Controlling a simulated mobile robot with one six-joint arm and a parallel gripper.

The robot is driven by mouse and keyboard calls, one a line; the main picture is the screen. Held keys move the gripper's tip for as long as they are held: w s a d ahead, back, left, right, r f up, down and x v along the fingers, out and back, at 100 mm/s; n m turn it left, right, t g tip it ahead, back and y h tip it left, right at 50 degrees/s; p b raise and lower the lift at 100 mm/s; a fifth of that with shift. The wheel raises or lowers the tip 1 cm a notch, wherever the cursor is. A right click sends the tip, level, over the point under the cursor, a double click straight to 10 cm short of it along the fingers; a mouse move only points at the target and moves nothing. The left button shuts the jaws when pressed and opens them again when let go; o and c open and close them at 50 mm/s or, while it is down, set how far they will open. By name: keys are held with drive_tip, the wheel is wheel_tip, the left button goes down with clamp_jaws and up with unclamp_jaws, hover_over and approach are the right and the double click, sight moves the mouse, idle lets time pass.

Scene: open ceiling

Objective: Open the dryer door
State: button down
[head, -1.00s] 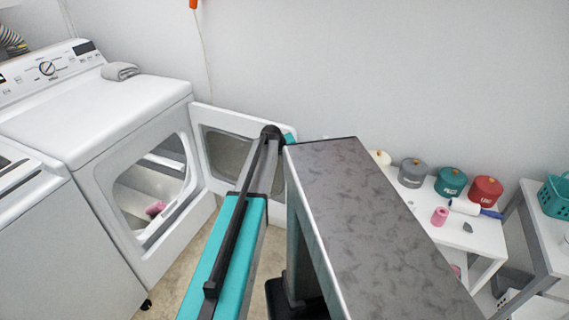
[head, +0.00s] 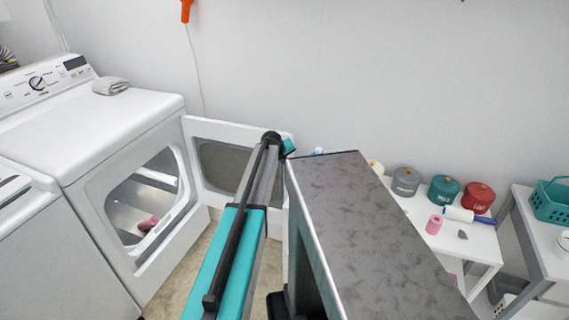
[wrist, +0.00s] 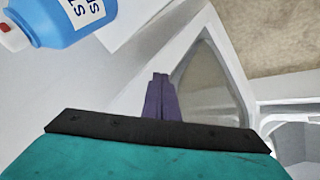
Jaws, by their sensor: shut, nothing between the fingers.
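The white dryer (head: 110,125) stands at the left in the head view. Its round-cornered opening shows the drum, with a pink item (head: 148,223) inside. The dryer door (head: 235,129) stands wide open, swung out to the right of the opening, with a dark window. My arm crosses in front of it and hides part of its right side. In the head view my gripper is hidden behind my arm. In the wrist view my gripper (wrist: 160,78) shows purple fingers shut together, empty, beside the door's windowed panel (wrist: 212,82). I cannot tell whether they touch it.
A second white appliance (head: 45,250) stands at the near left. A grey cloth (head: 110,86) lies on the dryer. A white shelf (head: 470,245) with several canisters stands at the right. A blue bottle (wrist: 75,20) shows in the wrist view. Floor (head: 185,275) is clear before the dryer.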

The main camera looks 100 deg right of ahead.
drive_tip(key=w+a+r+b, duration=0.1)
drive_tip(key=a+r, duration=0.7)
drive_tip(key=a, duration=0.1)
drive_tip(key=shift+a+b, duration=0.2)
drive_tip(key=shift+b, duration=0.1)
idle(0.5)
drive_tip(key=shift+w, duration=0.15)
